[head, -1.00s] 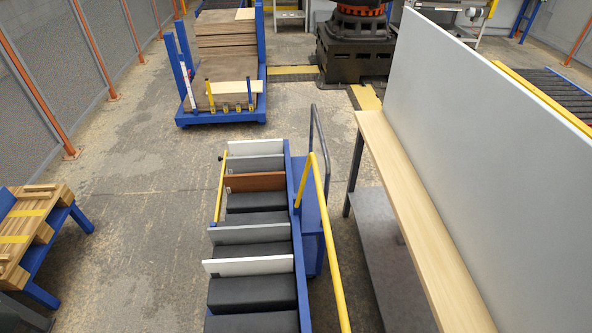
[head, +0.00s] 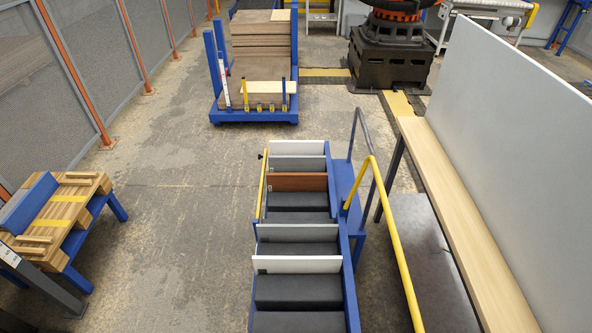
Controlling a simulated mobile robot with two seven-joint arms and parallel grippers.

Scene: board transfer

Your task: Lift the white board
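A blue cart with black slots (head: 297,290) stands in the lower middle of the head view and holds several upright boards. A white board (head: 297,264) is nearest to me in it. A second white board (head: 297,147) stands at the cart's far end. Between them are a grey board (head: 298,233), a brown board (head: 299,181) and a pale grey-green board (head: 297,162). The lower parts of the boards are hidden in the slots. Neither of my grippers is in view.
A yellow handrail (head: 397,250) runs along the cart's right side. A wooden bench (head: 465,215) with a tall pale panel (head: 520,120) stands at right. A slatted table (head: 70,212) is at left. A blue trolley (head: 255,116) stands behind. The floor left of the cart is clear.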

